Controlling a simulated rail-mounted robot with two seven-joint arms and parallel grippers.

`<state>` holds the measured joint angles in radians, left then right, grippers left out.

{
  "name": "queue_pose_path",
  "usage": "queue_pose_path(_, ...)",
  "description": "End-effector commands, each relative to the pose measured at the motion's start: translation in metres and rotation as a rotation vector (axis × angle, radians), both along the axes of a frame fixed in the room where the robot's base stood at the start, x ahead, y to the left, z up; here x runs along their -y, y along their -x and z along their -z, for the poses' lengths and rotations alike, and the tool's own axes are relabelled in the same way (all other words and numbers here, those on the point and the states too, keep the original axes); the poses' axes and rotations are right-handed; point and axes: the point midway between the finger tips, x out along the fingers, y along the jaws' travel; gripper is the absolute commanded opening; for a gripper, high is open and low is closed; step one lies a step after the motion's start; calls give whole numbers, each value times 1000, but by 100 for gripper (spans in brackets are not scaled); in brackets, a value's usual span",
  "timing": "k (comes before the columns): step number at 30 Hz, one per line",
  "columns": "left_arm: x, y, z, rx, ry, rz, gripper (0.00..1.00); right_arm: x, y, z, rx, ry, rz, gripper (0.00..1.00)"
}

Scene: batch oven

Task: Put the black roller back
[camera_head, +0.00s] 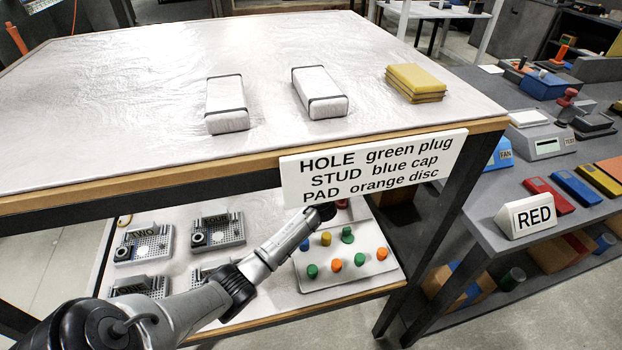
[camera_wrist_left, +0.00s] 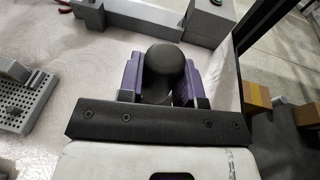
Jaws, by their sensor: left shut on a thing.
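My left gripper (camera_wrist_left: 168,88) has purple fingers shut on the black roller (camera_wrist_left: 166,58), a dark piece with a rounded top, in the left wrist view. The roller's lower part is partly hidden between the fingers. It is over the pale lower shelf surface, and I cannot tell whether it touches anything below. In the head view my left arm reaches in under the tabletop, and the sign and table edge hide the gripper and roller. My right gripper is in neither view.
On the lower shelf stand grey perforated plates (camera_head: 145,244) and a white tray (camera_head: 345,282) of coloured pegs. The wrist view shows a grey block (camera_wrist_left: 138,22) and a perforated plate (camera_wrist_left: 28,98). A lettered sign (camera_head: 372,168) hangs on the table edge. Wrapped blocks (camera_head: 319,92) lie on top.

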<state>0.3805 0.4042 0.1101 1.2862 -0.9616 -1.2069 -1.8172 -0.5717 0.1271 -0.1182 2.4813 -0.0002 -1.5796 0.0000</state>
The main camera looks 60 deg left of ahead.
Motion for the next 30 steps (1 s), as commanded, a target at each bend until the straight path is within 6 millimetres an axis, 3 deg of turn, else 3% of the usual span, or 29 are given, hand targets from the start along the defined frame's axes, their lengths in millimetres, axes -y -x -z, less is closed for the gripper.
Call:
queue_pose_path(14,1,-1,3,0,0,35,0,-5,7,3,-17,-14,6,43)
queue_pose_path(23,2,-1,-1,-4,-1,37,0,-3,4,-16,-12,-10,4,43)
queue_pose_path(24,2,-1,11,-3,0,37,0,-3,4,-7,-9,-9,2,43)
queue_pose_path(30,2,-1,33,-2,1,37,0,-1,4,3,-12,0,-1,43)
